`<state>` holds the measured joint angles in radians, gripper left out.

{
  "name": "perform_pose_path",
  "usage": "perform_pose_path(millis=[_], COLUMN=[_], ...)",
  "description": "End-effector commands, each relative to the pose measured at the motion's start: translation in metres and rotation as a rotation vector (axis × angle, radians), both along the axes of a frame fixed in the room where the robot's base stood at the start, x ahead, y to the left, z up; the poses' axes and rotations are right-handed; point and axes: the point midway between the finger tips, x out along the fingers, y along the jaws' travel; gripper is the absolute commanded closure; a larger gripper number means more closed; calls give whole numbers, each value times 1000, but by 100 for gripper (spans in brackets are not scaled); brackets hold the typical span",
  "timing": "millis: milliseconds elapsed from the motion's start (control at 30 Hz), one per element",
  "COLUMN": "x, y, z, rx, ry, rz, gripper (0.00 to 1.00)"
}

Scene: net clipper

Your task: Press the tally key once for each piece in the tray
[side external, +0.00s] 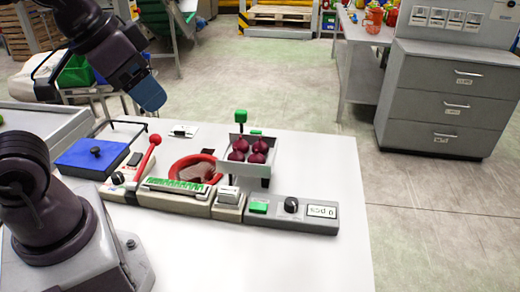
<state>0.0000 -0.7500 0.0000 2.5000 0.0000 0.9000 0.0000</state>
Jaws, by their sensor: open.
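A small grey tray (262,168) stands near the middle of the white table with several dark red onion-like pieces in it. In front of it, a long grey unit carries a green key (258,207), a black knob (291,205) and a small white display (322,211). The display's text looks upside down and seems to read "0 pcs". The green key is probably the tally key; its label is not legible. My gripper (151,97) is open and empty, high above the table's back left, well away from the tray and the key.
Left of the key lie a green-toothed strip (176,186), a red ring with netting (193,168), a red-knobbed lever (150,155) and a blue plate with a black knob (95,153). A green-topped post (241,117) rises behind the tray. The table's front right is clear.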

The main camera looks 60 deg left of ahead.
Motion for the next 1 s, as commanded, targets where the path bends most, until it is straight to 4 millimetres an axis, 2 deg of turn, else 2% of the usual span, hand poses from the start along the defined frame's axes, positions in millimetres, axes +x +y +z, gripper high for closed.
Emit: perform_pose_path(millis=[933, 967, 1000], x=[0, 0, 0], y=[0, 0, 0], z=[0, 0, 0], rx=[0, 0, 0], ry=[0, 0, 0], rz=[0, 0, 0], gripper=[40, 42, 51])
